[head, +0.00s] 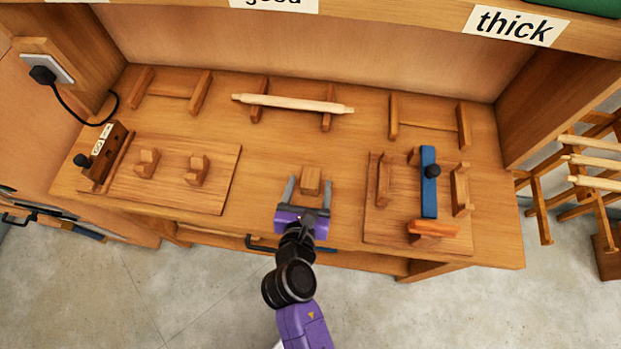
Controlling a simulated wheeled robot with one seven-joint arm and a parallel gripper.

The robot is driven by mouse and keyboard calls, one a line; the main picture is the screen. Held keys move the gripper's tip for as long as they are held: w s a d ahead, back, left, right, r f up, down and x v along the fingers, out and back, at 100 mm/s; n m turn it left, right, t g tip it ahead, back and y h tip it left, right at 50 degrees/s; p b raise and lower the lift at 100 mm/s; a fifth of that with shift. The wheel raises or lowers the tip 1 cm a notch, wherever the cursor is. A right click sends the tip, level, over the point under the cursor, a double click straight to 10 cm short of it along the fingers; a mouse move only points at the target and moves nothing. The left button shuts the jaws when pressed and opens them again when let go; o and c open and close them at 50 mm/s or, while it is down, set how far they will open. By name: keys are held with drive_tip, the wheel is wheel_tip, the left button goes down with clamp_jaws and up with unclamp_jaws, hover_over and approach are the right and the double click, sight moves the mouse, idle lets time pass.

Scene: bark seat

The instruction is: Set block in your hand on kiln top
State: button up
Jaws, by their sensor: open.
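A small wooden block (311,174) is on the workbench at its front middle, between the two grey fingertips of my gripper (308,185). My gripper is open, with a finger on either side of the block and a visible gap at each side. The block appears to rest on the bench; I cannot tell whether it touches it. Nothing in the head view can be clearly made out as a kiln.
The bench (235,110) has a left board (215,165) with small wooden pieces. A right board (395,222) bears wooden rests, a blue bar (428,190) and an orange piece (433,228). A pale rod (290,103) lies across supports behind. A wooden rack (540,210) stands right.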

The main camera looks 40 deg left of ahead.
sight(311, 179)
drive_tip(key=shift+x, duration=1.55)
drive_tip(key=shift+c, duration=0.3)
clamp_jaws()
wheel_tip(311, 179, up, 20)
drive_tip(key=p, duration=0.2)
drive_tip(key=shift+p, duration=0.3)
